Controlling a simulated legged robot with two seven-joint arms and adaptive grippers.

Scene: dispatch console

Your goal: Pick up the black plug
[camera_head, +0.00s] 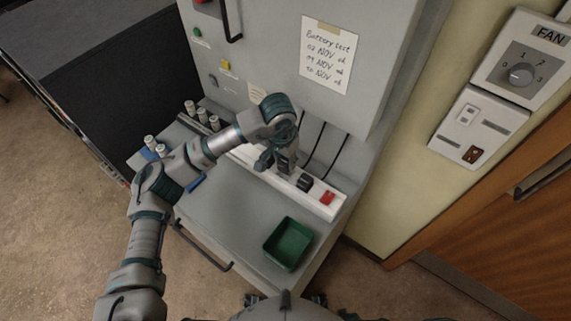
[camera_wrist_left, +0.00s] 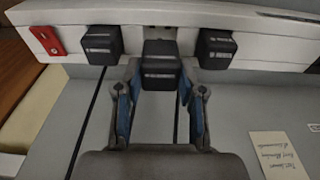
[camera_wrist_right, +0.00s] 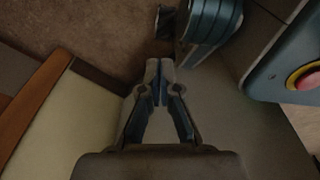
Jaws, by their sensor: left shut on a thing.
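A white power strip (camera_head: 262,172) runs along the back of the console's grey top. In the left wrist view the strip (camera_wrist_left: 270,40) carries three black plugs: one near the red switch (camera_wrist_left: 47,39), a middle black plug (camera_wrist_left: 161,68), and another (camera_wrist_left: 216,49) at right. My left gripper (camera_wrist_left: 160,80) is shut on the middle plug, one finger on each side. In the head view my left gripper (camera_head: 278,163) is at the strip and largely hides the held plug; another plug (camera_head: 305,183) shows beside it. My right gripper (camera_wrist_right: 160,75) is shut and empty.
A green tray (camera_head: 288,245) stands on the front right of the console top. Several small pale cylinders (camera_head: 190,108) stand at the left. Black cords (camera_head: 318,145) hang behind the strip. The top's middle is clear. A wall and fan control (camera_head: 518,74) are at right.

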